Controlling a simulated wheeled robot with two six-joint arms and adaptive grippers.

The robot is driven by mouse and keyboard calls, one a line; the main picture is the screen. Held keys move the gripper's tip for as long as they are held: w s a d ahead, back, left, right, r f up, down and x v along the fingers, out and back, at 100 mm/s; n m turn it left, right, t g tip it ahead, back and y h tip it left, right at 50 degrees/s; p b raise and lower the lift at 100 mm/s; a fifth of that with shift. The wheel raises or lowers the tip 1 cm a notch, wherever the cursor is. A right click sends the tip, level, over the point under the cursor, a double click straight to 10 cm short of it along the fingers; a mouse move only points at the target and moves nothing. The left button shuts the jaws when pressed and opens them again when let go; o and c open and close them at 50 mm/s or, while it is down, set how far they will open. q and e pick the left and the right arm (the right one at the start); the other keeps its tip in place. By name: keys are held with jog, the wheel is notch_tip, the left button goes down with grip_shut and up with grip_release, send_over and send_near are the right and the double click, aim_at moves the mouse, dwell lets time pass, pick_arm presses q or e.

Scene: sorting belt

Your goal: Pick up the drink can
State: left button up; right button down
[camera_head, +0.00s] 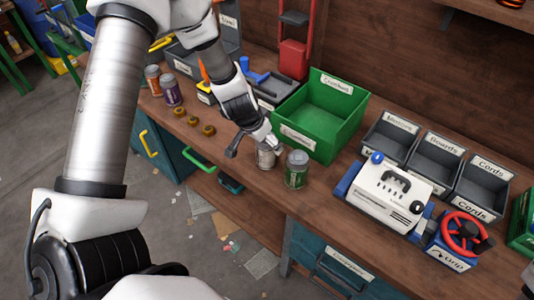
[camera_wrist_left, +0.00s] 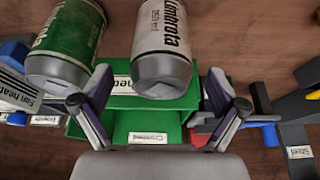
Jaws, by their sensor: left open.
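A white and silver can (camera_head: 265,158) with dark lettering stands on the wooden bench, partly hidden by my left gripper (camera_head: 255,149). A green can (camera_head: 296,170) with a silver top stands just right of it. In the left wrist view, the white can (camera_wrist_left: 163,42) is between and beyond the open fingers (camera_wrist_left: 160,84), and the green can (camera_wrist_left: 66,42) is to its left, outside the fingers. I cannot tell whether a finger touches the white can. An orange can (camera_head: 153,79) and a purple can (camera_head: 172,90) stand farther left. My right gripper is not in view.
A green bin (camera_head: 322,148) stands close behind the two cans. A white machine (camera_head: 390,192) and grey labelled bins (camera_head: 436,157) are to the right. Several brass nuts (camera_head: 193,121) lie left of the gripper. The bench front edge is close to the cans.

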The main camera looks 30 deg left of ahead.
pick_arm(q)
jog(key=b+x, duration=0.1)
jog(key=x, duration=0.2)
jog(key=shift+w+f+b, duration=0.1)
jog(key=shift+f+b, duration=0.25)
jog(key=shift+b, duration=0.05)
jog(key=shift+a, duration=0.1)
jog(key=shift+r, duration=0.1)
jog(key=c, duration=0.9)
